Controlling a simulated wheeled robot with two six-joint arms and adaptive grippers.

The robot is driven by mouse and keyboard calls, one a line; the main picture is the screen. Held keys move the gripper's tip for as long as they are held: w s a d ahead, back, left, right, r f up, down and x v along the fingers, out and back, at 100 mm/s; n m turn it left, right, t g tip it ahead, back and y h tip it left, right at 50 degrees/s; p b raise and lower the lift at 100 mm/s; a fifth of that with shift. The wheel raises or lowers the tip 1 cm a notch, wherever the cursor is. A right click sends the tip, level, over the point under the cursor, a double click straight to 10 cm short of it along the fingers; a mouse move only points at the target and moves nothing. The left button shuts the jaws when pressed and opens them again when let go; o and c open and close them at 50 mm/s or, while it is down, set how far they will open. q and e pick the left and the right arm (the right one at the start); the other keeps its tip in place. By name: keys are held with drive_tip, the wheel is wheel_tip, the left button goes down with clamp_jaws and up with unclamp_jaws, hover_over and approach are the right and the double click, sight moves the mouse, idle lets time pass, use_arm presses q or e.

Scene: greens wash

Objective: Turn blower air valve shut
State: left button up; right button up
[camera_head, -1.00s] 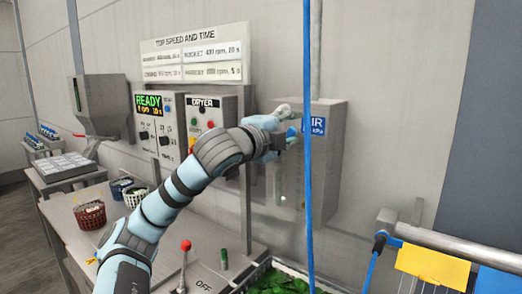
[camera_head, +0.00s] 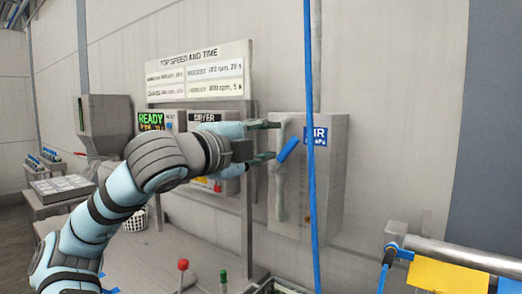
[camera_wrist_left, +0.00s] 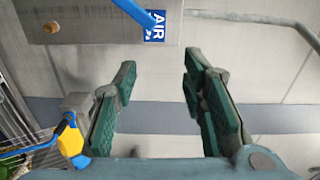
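The blue valve handle (camera_head: 288,150) sits on the front of the grey air box (camera_head: 328,190), tilted with its upper end to the right. A blue and white AIR label (camera_head: 316,136) is beside it. My left gripper (camera_head: 268,140) is open, its fingers pointing right toward the box, just left of the handle. Nothing shows between the fingers. In the left wrist view the open gripper (camera_wrist_left: 158,85) is apart from the AIR label (camera_wrist_left: 155,25); a blue bar at the top edge may be the handle. My right gripper is not in view.
A blue hose (camera_head: 309,210) hangs vertically in front of the box. A pipe with a yellow tag (camera_head: 445,277) is at lower right. The dryer panel (camera_head: 208,118) is behind my left arm. A red-knobbed lever (camera_head: 183,265) stands on the table below.

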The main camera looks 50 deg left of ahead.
use_arm(q)
drive_tip(key=shift+s+d, duration=0.15)
drive_tip(key=shift+s, duration=0.3)
